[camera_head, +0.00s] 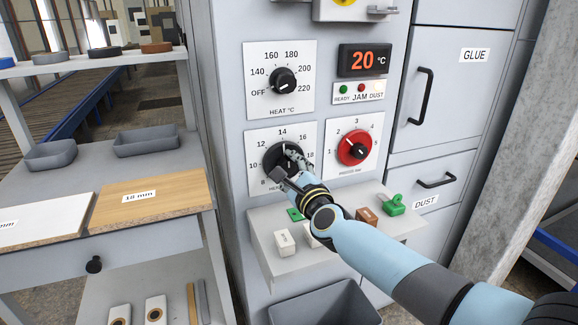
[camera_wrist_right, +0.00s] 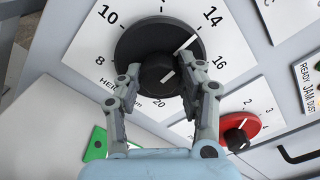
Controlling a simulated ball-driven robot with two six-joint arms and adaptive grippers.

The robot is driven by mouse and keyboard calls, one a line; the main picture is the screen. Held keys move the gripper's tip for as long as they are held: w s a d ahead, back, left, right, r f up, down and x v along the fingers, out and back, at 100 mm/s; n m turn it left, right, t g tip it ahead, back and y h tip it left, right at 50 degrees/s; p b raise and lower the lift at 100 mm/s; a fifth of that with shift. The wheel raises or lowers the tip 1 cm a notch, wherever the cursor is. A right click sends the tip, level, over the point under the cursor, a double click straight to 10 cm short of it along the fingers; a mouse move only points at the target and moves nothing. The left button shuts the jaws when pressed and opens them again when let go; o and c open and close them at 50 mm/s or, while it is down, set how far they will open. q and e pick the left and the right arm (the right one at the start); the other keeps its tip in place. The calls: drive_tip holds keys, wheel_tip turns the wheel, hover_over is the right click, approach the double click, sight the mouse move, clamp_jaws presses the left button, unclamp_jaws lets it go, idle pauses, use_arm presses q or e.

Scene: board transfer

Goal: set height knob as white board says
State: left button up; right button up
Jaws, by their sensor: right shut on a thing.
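The height knob (camera_head: 272,157) is a black round dial on a white plate, marked 8 to 20 mm. In the right wrist view the knob (camera_wrist_right: 135,42) shows a white pointer line aimed between 14 and 16. My right gripper (camera_head: 290,165) is at the knob; its two fingers, also in the right wrist view (camera_wrist_right: 171,92), sit on either side of the raised centre grip. The white board (camera_head: 45,225) lies at the left on a table; its label is cut off by the picture edge, leaving only "mm". My left gripper is not in view.
A wood-coloured board (camera_head: 150,200) labelled 18 mm lies beside the white one. The heat knob (camera_head: 283,80) is above, and a red knob (camera_head: 355,148) is to the right. A shelf (camera_head: 275,260) with small blocks and a green piece (camera_head: 395,205) juts out below.

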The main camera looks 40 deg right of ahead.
drive_tip(key=n+p, duration=0.1)
drive_tip(key=n, duration=0.4)
drive_tip(key=shift+n+p, duration=0.65)
drive_tip(key=shift+n, duration=1.05)
drive_tip(key=o, duration=1.2)
drive_tip(key=shift+c, duration=0.2)
drive_tip(key=v, duration=1.2)
drive_tip(key=shift+a, duration=0.1)
